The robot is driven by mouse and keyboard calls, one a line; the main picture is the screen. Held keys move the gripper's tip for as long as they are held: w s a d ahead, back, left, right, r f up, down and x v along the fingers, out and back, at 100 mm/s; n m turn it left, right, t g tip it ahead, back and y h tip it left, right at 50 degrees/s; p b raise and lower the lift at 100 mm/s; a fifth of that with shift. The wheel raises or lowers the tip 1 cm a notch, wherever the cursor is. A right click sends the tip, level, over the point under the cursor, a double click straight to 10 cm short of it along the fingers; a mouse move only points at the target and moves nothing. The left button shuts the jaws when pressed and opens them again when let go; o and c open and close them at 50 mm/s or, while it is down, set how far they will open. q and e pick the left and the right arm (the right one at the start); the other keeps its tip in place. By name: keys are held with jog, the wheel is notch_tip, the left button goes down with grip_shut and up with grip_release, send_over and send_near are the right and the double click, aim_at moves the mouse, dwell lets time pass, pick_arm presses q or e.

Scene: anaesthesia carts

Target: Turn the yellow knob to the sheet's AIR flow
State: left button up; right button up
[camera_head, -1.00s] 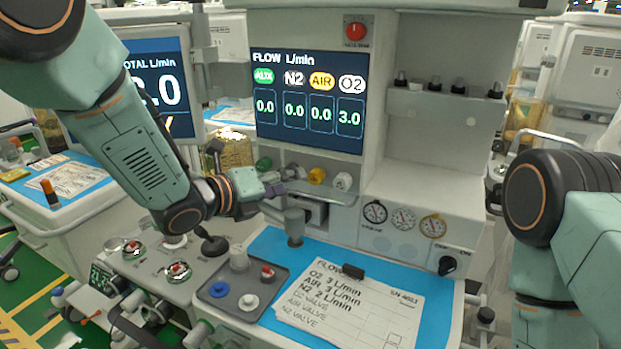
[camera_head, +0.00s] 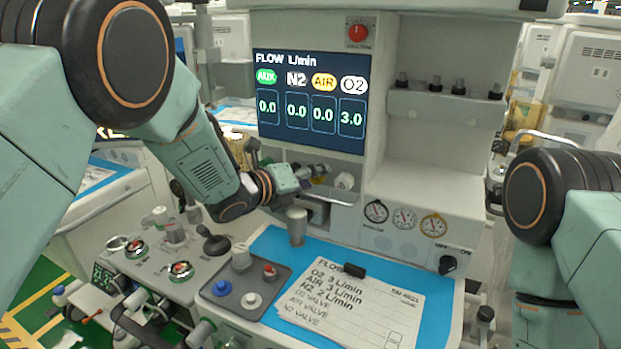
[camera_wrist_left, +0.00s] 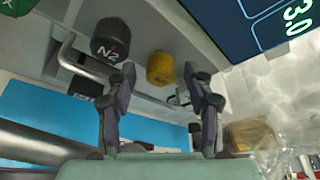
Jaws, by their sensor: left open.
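The yellow knob (camera_wrist_left: 160,69) shows in the left wrist view, beyond and between my fingertips. In the head view my left gripper mostly covers it. My left gripper (camera_head: 308,172) is open at the knob row; in the left wrist view its two fingers (camera_wrist_left: 162,82) stand apart, with no clear contact on the knob. The flow display (camera_head: 311,103) reads AUX 0.0, N2 0.0, AIR 0.0 and O2 3.0. The paper sheet (camera_head: 350,303) lists O2 3, AIR 3 and N2 2 L/min. My right gripper is out of view.
The black N2 knob (camera_wrist_left: 111,40) sits beside the yellow one, and a white knob (camera_head: 344,181) is to its right in the head view. A grey tray (camera_head: 222,306) with small parts and a blue mat (camera_head: 272,243) lie below. Gauges (camera_head: 404,218) are at the right.

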pick_arm(q)
jog(key=shift+w+d+f, duration=0.1)
jog(key=shift+c, duration=0.7)
jog(key=shift+s, duration=0.2)
jog(key=c, duration=0.5)
grip_shut()
jog(key=n+h+b, duration=0.1)
jog(key=n, duration=0.1)
jog(key=n+h+b, duration=0.1)
jog(key=n, duration=0.1)
jog(key=shift+w+a+b, duration=0.1)
jog(key=shift+a+b, duration=0.1)
jog(key=shift+b, duration=0.15)
